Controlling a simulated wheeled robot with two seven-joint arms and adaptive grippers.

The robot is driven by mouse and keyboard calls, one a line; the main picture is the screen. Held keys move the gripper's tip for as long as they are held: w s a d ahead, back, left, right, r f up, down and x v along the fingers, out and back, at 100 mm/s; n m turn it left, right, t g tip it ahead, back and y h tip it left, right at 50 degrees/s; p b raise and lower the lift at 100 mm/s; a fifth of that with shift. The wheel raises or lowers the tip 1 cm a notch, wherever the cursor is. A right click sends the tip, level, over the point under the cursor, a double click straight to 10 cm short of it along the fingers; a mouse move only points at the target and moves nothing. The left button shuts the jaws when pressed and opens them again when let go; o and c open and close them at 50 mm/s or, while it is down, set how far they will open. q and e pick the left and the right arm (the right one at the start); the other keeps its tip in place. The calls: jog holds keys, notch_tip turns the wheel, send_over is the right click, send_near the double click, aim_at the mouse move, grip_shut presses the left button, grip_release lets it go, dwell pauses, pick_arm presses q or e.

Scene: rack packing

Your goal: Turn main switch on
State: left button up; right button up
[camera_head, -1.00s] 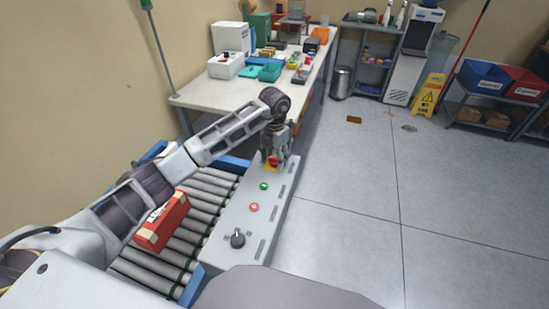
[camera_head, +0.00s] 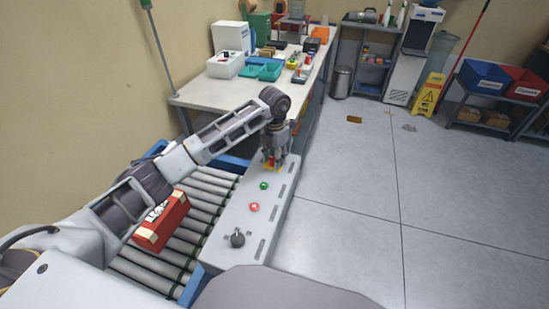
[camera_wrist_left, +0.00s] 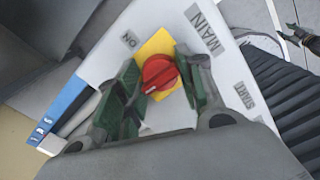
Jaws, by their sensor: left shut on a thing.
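The main switch is a red round knob (camera_wrist_left: 160,73) on a yellow plate (camera_wrist_left: 155,45), with the labels MAIN and ON beside it in the left wrist view. It sits at the far end of the grey control panel (camera_head: 236,213). My left gripper (camera_head: 272,160) points down over the switch, and in the left wrist view its two green-lined fingers (camera_wrist_left: 162,88) are closed on both sides of the red knob. In the head view the gripper mostly hides the knob.
The panel also carries a green button (camera_head: 264,185), a red button (camera_head: 254,206) and a black selector knob (camera_head: 237,239). A red box (camera_head: 160,222) lies on the roller conveyor (camera_head: 205,205) to the left. A cluttered white table (camera_head: 205,92) stands behind.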

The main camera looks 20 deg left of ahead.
pick_arm(q)
jog(key=shift+m+b, duration=0.45)
jog(key=shift+m, duration=0.65)
jog(key=shift+m+b, duration=0.4)
jog(key=shift+m, duration=0.4)
jog(key=m+b, duration=0.1)
jog(key=m, duration=0.1)
jog(key=shift+m, duration=0.3)
jog(key=m+b, duration=0.1)
jog(key=m, duration=0.2)
jog(key=m+b, duration=0.1)
jog(key=m, duration=0.1)
jog(key=shift+m, duration=0.3)
jog(key=m+b, duration=0.1)
jog(key=m, duration=0.2)
jog(key=shift+m+b, duration=0.3)
jog(key=shift+b, duration=0.05)
jog(key=shift+m, duration=0.8)
pick_arm(e)
jog(key=w+a+r, duration=0.1)
jog(key=w+a, duration=0.3)
jog(key=w, duration=0.2)
jog(key=w+a+r+t+y, duration=0.1)
jog(key=w+a, duration=0.4)
jog(key=w, duration=0.2)
jog(key=shift+w, duration=0.25)
jog(key=shift+r, duration=0.1)
